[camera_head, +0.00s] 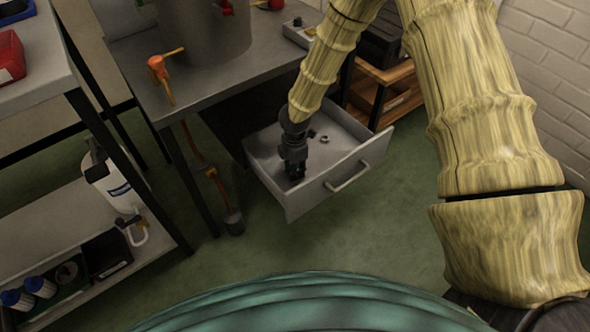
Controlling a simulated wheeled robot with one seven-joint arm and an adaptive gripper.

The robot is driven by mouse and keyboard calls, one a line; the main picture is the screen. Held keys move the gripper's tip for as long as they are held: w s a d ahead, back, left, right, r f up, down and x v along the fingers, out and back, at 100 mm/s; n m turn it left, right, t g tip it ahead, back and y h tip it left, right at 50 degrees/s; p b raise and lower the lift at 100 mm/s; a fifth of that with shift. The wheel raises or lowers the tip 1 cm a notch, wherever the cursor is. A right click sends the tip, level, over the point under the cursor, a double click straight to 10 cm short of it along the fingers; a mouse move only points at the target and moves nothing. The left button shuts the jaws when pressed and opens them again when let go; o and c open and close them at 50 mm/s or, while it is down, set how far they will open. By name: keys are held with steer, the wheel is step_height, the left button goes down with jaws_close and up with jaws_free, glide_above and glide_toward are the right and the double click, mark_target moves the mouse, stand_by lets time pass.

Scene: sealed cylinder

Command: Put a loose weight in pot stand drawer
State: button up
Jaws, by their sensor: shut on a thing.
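The pot stand (125,58) is a grey metal table with a large pot (205,35) on it. Its drawer (318,190) is pulled open, with a bar handle on the front. My gripper (294,176) points down inside the drawer, in its left half near the front. It is shut on a small dark thing, which I take to be the loose weight; the fingers largely hide it, and I cannot tell whether it touches the drawer floor. A small ring-shaped metal piece (325,138) lies near the back of the drawer.
An orange clamp (160,72) sits on the stand's edge, and a dark weight (234,222) hangs below it, left of the drawer. A shelf unit with a white canister (115,187) stands at left. A wooden shelf (385,72) stands behind. Green floor is clear before the drawer.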

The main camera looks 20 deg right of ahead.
steer(key=o, duration=1)
steer(key=shift+o, duration=0.2)
step_height(320, 180, up, 12)
steer(key=p, duration=0.4)
steer(key=shift+r, duration=0.15)
